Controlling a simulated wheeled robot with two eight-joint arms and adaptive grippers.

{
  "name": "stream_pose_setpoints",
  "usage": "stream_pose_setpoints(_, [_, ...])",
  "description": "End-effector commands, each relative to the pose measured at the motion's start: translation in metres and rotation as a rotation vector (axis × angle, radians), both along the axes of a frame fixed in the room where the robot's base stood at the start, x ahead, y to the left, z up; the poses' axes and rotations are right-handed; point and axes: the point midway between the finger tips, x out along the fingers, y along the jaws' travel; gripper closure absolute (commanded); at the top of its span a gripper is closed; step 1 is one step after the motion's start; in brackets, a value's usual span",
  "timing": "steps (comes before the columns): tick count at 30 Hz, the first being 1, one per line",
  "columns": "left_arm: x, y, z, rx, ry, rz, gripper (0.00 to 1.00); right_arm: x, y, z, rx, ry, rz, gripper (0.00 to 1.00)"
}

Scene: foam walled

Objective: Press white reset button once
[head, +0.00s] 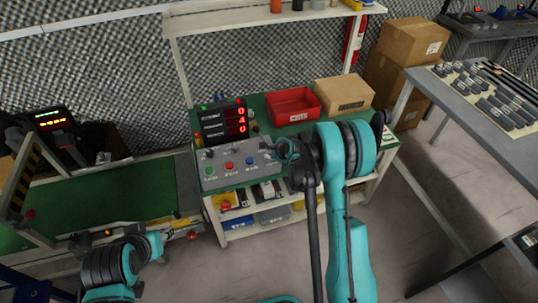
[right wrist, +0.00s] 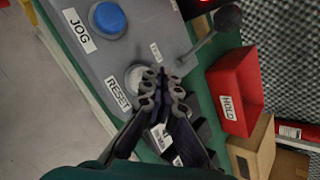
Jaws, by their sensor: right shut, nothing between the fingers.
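The white reset button (right wrist: 136,78) sits on the grey control panel (right wrist: 75,60) beside a RESET label in the right wrist view. My right gripper (right wrist: 163,84) is shut and empty, with its fingertips over the button's right edge. They cover part of the button, and I cannot tell whether they touch it. In the head view the right gripper (head: 287,150) is at the right end of the panel (head: 240,164). The reset button is hard to make out there. My left arm shows at the lower left, but its gripper is not visible.
A blue JOG button (right wrist: 110,18) is on the same panel, and a black-knobbed lever (right wrist: 228,18) stands beside the reset button. A red bin (head: 293,105) and a cardboard box (head: 345,94) are behind on the green bench. A lit display (head: 223,120) stands behind the panel.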

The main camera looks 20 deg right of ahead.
Motion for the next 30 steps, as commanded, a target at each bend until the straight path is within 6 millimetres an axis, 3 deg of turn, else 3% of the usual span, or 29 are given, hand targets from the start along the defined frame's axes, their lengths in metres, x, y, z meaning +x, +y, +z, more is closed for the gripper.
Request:
stream_pose_setpoints(10, [0.000, 0.000, 0.002, 0.000, 0.000, 0.000, 0.60, 0.000, 0.000, 0.004, 0.000, 0.000, 0.000, 1.00])
stream_pose_setpoints(24, [0.000, 0.000, 0.029, 0.000, 0.000, 0.000, 0.60, 0.000, 0.000, 0.048, 0.000, 0.000, 0.000, 1.00])
stream_pose_setpoints(30, [0.000, 0.000, 0.029, 0.000, 0.000, 0.000, 0.60, 0.000, 0.000, 0.050, 0.000, 0.000, 0.000, 1.00])
